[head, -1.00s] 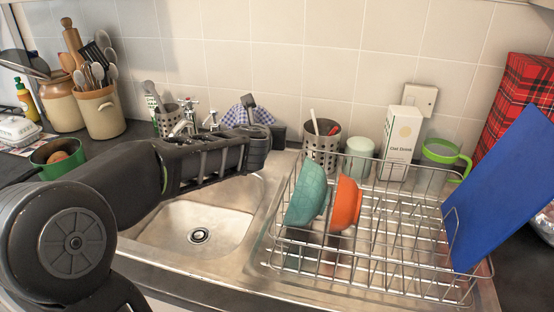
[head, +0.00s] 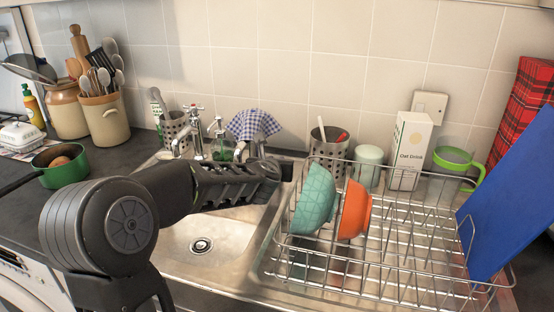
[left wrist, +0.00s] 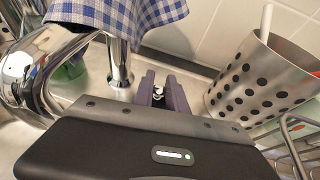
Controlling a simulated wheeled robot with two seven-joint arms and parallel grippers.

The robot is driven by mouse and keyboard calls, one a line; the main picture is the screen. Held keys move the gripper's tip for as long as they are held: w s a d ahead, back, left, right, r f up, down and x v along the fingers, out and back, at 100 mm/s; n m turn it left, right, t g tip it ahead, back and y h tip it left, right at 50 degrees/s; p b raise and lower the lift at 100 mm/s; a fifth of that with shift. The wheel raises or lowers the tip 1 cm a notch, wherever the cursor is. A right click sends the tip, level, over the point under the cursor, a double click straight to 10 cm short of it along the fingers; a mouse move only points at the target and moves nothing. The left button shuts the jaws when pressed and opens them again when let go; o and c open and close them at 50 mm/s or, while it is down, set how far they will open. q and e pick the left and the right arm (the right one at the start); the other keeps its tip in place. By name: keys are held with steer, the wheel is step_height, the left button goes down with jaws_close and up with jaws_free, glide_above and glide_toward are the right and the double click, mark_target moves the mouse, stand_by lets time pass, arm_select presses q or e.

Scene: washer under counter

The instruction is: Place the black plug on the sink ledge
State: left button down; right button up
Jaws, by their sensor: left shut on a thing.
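My left gripper (head: 268,166) is low over the back edge of the sink, between the taps and the steel utensil pot. In the left wrist view its two fingers (left wrist: 164,92) are close together, with a small pale metal piece between their tips. The black plug is mostly hidden by the fingers, so its outline is not clear. The steel sink ledge (left wrist: 196,88) shows beside and below the fingers. I cannot tell whether the plug touches it. My right gripper is not in view.
The chrome tap (head: 196,135) stands left of the gripper, with a checked cloth (head: 250,122) hanging behind. The perforated steel pot (head: 325,148) is close on the right. A wire rack (head: 400,245) with bowls fills the drainer. The basin (head: 225,238) is empty.

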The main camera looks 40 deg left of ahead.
arm_select(q)
steer(key=shift+w, duration=0.1)
steer(key=shift+w+a, duration=0.25)
steer(key=shift+w, duration=0.1)
steer(key=shift+w+a+p, duration=0.35)
steer(key=shift+w+p, duration=0.05)
steer(key=shift+w, duration=0.2)
steer(key=shift+w+a+p, duration=0.3)
steer(key=shift+w+p, duration=0.05)
steer(key=shift+w, duration=0.25)
steer(key=shift+s+f+b, duration=0.1)
steer(key=shift+f+b, duration=0.2)
steer(key=shift+f, duration=0.3)
steer(key=shift+f, duration=0.2)
steer(key=c, duration=1.3)
jaws_free()
steer(key=shift+r, duration=0.1)
steer(key=shift+c, duration=0.2)
steer(key=shift+r, duration=0.1)
